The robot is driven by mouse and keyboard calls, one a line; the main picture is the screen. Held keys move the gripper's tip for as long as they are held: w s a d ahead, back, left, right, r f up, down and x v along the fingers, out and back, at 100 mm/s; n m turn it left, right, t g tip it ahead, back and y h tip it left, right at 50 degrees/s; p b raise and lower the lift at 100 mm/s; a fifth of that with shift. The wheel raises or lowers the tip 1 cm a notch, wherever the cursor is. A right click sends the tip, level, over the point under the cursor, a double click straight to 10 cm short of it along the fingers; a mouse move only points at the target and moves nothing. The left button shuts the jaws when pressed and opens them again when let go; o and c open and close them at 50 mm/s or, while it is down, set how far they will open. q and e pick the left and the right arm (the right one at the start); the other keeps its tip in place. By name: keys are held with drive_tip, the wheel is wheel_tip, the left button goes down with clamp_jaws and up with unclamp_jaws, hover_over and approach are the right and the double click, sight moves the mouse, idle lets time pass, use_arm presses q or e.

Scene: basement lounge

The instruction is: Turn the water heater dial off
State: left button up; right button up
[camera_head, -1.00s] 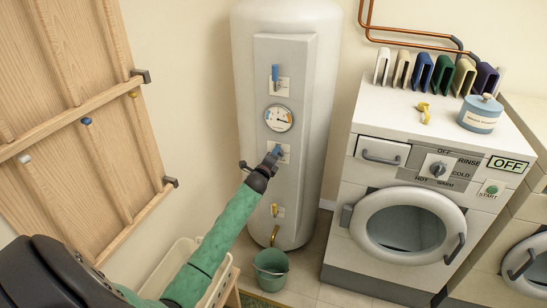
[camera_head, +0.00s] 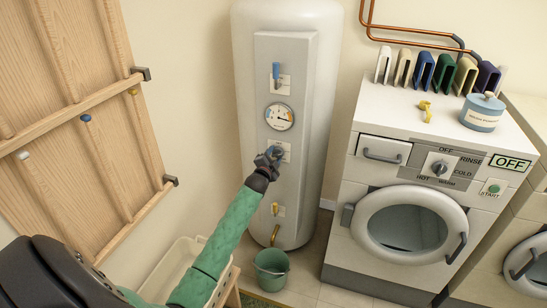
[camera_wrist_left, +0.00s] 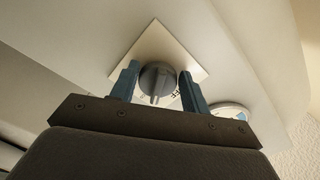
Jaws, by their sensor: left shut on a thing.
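The white water heater (camera_head: 285,25) stands upright against the wall. Its dial, a round grey knob on a square white plate, is largely covered by my left gripper (camera_head: 275,153) in the head view. In the left wrist view the dial (camera_wrist_left: 157,78) sits between the two blue-grey fingers of my left gripper (camera_wrist_left: 160,85), which is shut on it. A raised ridge runs along the knob's face. A few marks show on the plate beside the knob, mostly hidden. My right gripper is in neither view.
A round gauge (camera_head: 280,117) and a blue-handled valve (camera_head: 276,74) are above the dial. A yellow-handled valve (camera_head: 276,209) is below it. A green bucket (camera_head: 272,272) stands on the floor. A washing machine (camera_head: 372,265) is to the right, a wooden rack (camera_head: 62,128) to the left.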

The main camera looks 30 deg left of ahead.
use_arm(q)
drive_tip(key=n, duration=0.2)
drive_tip(key=shift+d+f+n, duration=0.15)
drive_tip(key=shift+f+n, duration=0.1)
drive_tip(key=shift+n, duration=0.15)
drive_tip(key=n, duration=0.3)
drive_tip(key=shift+d+f+n, duration=0.1)
drive_tip(key=shift+d+n, duration=0.05)
drive_tip(key=shift+n, duration=0.15)
drive_tip(key=n, duration=0.2)
drive_tip(key=shift+w+d+n, duration=0.1)
drive_tip(key=shift+n, duration=0.2)
drive_tip(key=shift+d+f+n, duration=0.1)
drive_tip(key=shift+d+n, duration=0.05)
drive_tip(key=shift+n, duration=1.35)
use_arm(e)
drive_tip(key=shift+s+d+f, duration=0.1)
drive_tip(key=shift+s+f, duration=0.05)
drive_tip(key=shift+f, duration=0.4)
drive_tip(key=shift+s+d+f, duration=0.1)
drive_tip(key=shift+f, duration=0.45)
use_arm(q)
drive_tip(key=o, duration=1)
drive_tip(key=shift+c, duration=0.2)
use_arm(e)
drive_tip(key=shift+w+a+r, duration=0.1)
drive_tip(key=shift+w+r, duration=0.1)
